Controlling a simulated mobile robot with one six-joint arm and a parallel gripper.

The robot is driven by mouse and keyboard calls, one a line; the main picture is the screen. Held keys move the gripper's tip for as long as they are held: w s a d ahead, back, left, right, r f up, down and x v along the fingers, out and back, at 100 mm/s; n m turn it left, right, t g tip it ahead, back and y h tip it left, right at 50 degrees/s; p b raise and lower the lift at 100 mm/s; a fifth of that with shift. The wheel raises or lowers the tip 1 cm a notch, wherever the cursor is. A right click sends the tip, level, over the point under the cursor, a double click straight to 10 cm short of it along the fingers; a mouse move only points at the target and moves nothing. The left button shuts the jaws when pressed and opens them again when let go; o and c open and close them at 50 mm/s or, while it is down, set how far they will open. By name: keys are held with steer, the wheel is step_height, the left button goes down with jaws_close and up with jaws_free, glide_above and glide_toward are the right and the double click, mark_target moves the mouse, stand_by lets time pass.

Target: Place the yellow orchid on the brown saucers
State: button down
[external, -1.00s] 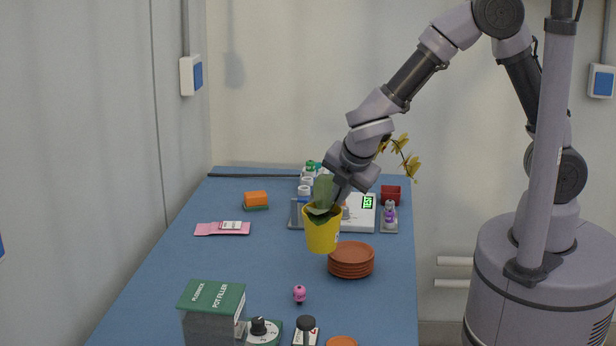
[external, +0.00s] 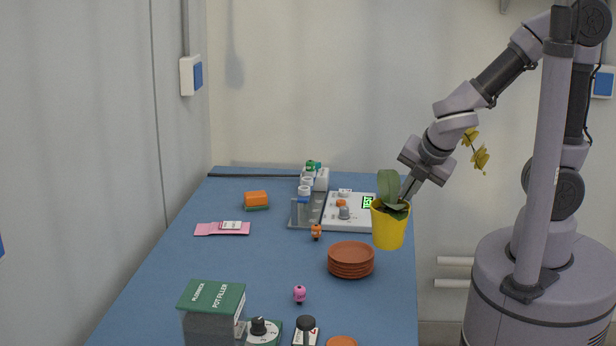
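The yellow orchid is a yellow pot (external: 388,228) with broad green leaves and yellow flowers (external: 480,155) that show behind my arm. My gripper (external: 405,198) is at the pot's upper right rim and appears shut on it; the fingertips are partly hidden by the leaves and pot. The pot hangs nearly upright, slightly tilted, near the table's right edge. The brown saucers (external: 351,268) stand in a stack on the blue table, to the left of and lower than the pot in the picture. The top saucer is bare.
A white device with a green display (external: 366,202) stands behind the saucers. A small orange figure (external: 316,232) and a pink one (external: 299,294) stand left of the stack. A green-topped pot filler box (external: 212,297) is at the front.

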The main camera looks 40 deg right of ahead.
steer(key=w+a+f, duration=0.2)
steer(key=w+a, duration=0.1)
steer(key=w, duration=0.3)
steer(key=w+a+f+p, duration=0.1)
steer(key=w+a+f, duration=0.1)
steer(key=w, duration=0.4)
steer(key=shift+w+a+f+p, duration=0.3)
steer(key=shift+a+f, duration=0.1)
steer(key=shift+a, duration=0.1)
steer(key=shift+f, duration=0.1)
steer(key=shift+f, duration=0.15)
steer(key=c, duration=1.6)
jaws_free()
